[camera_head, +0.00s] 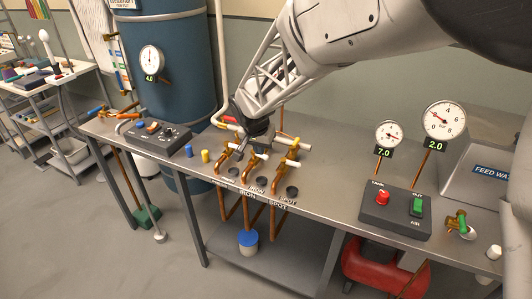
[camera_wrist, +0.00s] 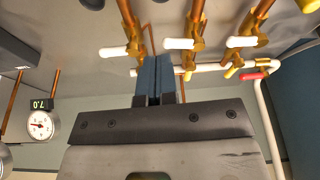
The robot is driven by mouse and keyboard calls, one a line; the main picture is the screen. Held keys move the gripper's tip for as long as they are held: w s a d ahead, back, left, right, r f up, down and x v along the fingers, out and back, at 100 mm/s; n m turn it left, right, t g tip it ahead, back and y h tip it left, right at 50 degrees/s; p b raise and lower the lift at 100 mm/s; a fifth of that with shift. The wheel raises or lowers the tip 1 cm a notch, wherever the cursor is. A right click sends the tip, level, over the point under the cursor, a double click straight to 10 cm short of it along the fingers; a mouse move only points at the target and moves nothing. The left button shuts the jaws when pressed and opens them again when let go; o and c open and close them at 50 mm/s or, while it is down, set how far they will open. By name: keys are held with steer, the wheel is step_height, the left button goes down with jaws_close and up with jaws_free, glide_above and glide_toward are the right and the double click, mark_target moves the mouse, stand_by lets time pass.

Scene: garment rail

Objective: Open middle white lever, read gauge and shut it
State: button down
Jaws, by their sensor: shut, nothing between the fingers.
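Three copper valves with white levers stand in a row on the steel bench. The middle white lever (camera_head: 261,156) lies crosswise on its valve; it also appears in the wrist view (camera_wrist: 180,44). The right lever (camera_head: 293,163) appears at the left of the wrist view (camera_wrist: 115,51). My gripper (camera_head: 259,126) is behind the valves, shut and empty. In the wrist view its blue fingertips (camera_wrist: 155,58) are between these two levers in the picture; contact cannot be told. Gauges reading 7.0 (camera_head: 389,135) and 2.0 (camera_head: 443,121) stand at the right.
A red lever (camera_wrist: 262,63) and a white pipe are close by the valves. A grey control box (camera_head: 158,138) is to the left. A tank-and-air switch box (camera_head: 395,208) is to the right. The bench between valves and switch box is clear.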

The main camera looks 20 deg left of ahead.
steer(key=shift+v, duration=1.55)
steer(key=s+d+r, duration=0.2)
steer(key=d+r, duration=0.1)
steer(key=d, duration=0.7)
steer(key=s+d+r, duration=0.2)
steer(key=d+r, duration=0.2)
steer(key=d, duration=0.7)
steer(key=s+d+r, duration=0.2)
steer(key=d+r, duration=0.1)
steer(key=d, duration=0.7)
steer(key=s+d+f+m, duration=0.1)
steer(key=s+d, duration=1.9)
steer(key=shift+s+g+h, duration=0.3)
steer(key=shift+s+g, duration=0.05)
steer(key=shift+g, duration=0.05)
